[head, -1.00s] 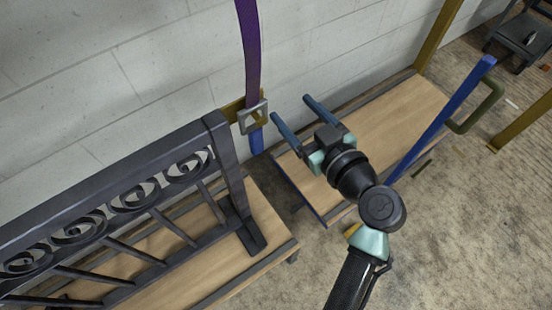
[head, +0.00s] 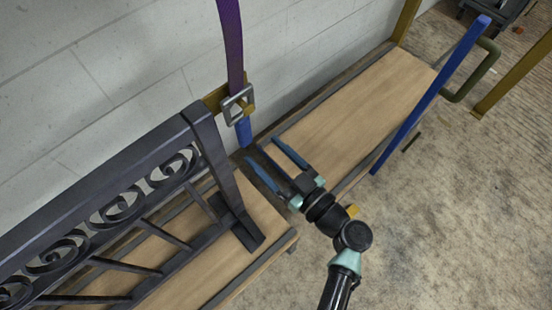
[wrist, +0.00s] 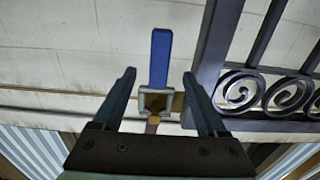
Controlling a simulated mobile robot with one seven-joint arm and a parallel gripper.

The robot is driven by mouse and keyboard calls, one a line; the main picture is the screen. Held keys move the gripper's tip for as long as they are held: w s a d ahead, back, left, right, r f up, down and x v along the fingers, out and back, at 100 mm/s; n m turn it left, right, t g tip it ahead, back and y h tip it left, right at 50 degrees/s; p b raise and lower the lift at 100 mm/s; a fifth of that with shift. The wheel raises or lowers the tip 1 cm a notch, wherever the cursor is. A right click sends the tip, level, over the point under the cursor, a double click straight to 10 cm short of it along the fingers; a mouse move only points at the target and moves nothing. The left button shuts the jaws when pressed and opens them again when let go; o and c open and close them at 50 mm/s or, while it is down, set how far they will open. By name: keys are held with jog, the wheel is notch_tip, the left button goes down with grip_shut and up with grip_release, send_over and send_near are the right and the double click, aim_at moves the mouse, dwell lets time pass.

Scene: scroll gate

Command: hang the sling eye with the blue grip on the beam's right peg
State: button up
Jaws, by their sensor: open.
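A purple sling (head: 231,45) hangs down in front of the wall. At its lower end is a square metal eye (head: 226,107) with a blue grip (head: 244,133) pointing down below it. The eye (wrist: 142,102) and blue grip (wrist: 160,60) also show in the wrist view, the grip lying between the two fingers in the picture. My gripper (head: 262,152) is open and empty, its blue fingertips just below and right of the grip. I cannot tell how near they are in depth. The beam and its right peg are not recognisable in view.
A dark scrollwork gate (head: 122,205) stands just left of the sling, on a wooden platform (head: 262,212). An ochre bar (head: 215,98) shows behind the eye. A second wooden platform (head: 350,100) lies right.

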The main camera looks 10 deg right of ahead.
aim_at(246, 130)
jog(key=shift+x, duration=1.45)
jog(key=shift+w+a+f, duration=0.1)
jog(key=shift+w+a, duration=0.1)
jog(key=shift+w, duration=0.1)
jog(key=shift+b+x, duration=1.15)
jog(key=shift+x, duration=0.8)
jog(key=shift+c, duration=0.3)
grip_shut()
jog(key=shift+r, duration=0.25)
jog(key=shift+r+p, duration=0.3)
jog(key=shift+r, duration=0.4)
jog(key=shift+s+d, duration=0.1)
